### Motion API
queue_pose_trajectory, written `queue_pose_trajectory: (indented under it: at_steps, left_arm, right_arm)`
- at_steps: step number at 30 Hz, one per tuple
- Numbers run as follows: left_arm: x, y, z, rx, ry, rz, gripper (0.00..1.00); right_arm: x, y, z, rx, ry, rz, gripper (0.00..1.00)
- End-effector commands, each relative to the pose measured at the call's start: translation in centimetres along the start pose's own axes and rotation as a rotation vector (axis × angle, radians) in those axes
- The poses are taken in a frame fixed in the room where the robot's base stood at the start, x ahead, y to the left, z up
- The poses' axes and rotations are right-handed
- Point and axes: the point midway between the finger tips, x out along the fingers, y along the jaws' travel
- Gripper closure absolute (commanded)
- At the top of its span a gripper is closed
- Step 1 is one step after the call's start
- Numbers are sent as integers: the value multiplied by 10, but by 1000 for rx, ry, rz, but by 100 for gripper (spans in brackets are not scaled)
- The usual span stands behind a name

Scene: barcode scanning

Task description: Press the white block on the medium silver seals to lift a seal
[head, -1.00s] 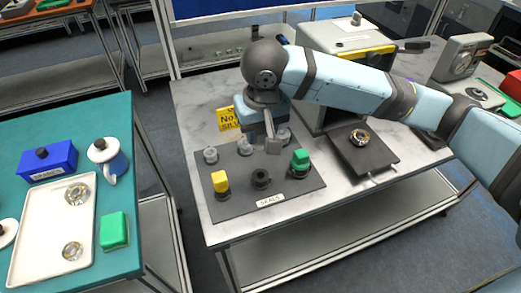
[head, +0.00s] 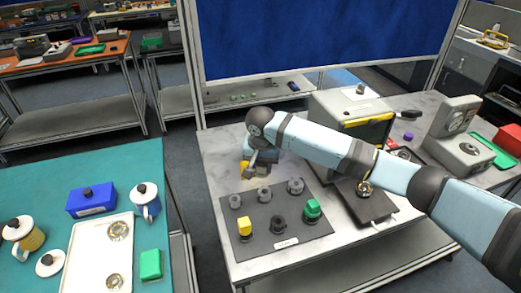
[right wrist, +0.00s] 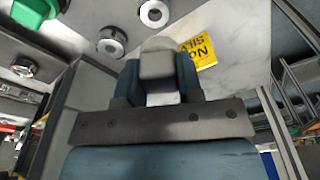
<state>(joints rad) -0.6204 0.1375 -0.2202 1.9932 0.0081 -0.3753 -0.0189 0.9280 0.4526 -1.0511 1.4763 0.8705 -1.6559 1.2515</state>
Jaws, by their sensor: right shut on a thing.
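My right gripper (head: 260,165) is shut on the white block, above the table behind the seals mat (head: 255,239). In the right wrist view the block (right wrist: 157,65) looks pale grey between the fingers; I cannot tell whether a seal clings to its far face. Silver seals stand in the mat's back row: left (head: 235,201), middle (head: 264,194) and right (head: 295,187). My left gripper is out of view.
A yellow sign (right wrist: 198,50) lies close by the gripper. A dark plate (head: 368,207) with a metal ring is right of the mat. A grey machine (head: 462,135) stands farther right. A teal table with a white tray (head: 75,262) is at left.

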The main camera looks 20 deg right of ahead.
Motion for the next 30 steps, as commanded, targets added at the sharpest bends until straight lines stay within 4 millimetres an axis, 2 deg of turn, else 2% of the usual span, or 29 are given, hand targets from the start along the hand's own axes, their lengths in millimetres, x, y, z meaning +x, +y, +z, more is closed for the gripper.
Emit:
queue_pose_trajectory:
  at_steps: [1, 6, 19, 21, 30]
  left_arm:
    - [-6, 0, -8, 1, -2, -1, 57]
    - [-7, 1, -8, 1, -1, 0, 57]
    - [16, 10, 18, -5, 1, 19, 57]
    - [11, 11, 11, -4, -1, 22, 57]
    - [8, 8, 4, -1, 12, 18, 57]
  right_arm:
    - [7, 4, -6, 26, -5, 5, 90]
    - [32, 10, -15, 61, -1, 6, 90]
    - [68, 10, -11, 61, 0, 5, 90]
    - [68, 10, -10, 62, -2, 5, 90]
    - [78, 10, -10, 62, -1, 5, 90]
